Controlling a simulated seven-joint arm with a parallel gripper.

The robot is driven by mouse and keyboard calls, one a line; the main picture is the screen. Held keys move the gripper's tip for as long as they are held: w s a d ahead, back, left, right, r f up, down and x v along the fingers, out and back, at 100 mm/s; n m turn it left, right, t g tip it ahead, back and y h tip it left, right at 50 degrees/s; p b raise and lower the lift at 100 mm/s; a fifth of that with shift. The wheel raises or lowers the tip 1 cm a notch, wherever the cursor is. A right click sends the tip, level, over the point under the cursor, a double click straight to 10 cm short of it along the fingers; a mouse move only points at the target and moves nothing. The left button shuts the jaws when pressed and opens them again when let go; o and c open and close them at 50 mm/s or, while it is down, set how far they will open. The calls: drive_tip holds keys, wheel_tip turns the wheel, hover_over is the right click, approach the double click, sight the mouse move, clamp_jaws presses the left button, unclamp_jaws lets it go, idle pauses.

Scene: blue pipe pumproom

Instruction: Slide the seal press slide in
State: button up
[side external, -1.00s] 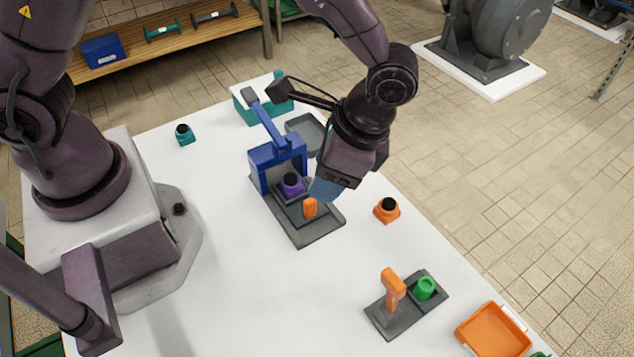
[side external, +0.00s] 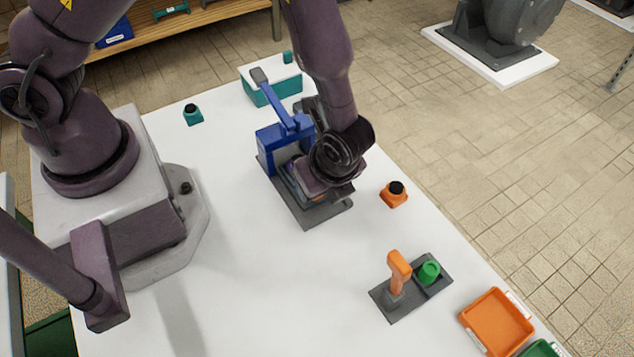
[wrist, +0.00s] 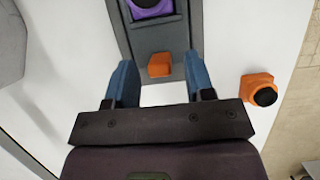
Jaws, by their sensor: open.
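The seal press has a blue frame with a raised lever (side external: 285,125) and a dark grey base (side external: 312,217). In the wrist view, its grey slide (wrist: 154,40) carries a purple part with a dark top (wrist: 152,8) and an orange handle (wrist: 160,65). My gripper (wrist: 160,62) is open, with one blue finger on each side of the orange handle and a gap on both sides. In the side view my wrist and gripper are low over the front of the press and hide the handle and purple part.
An orange piece with a black top (side external: 394,194) stands right of the press. A grey plate with an orange T-handle (side external: 399,268) and a green cup (side external: 428,272) is nearer the front, beside an orange tray (side external: 497,318). A teal-and-white box (side external: 271,82) stands behind. The table's middle front is clear.

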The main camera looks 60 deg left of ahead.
drive_tip(key=shift+x, duration=0.9)
drive_tip(key=shift+c, duration=0.5)
clamp_jaws()
drive_tip(key=shift+a, duration=2.55)
drive_tip(key=shift+o, duration=0.5)
unclamp_jaws()
drive_tip(key=shift+d+r, duration=0.1)
drive_tip(key=shift+d, duration=0.05)
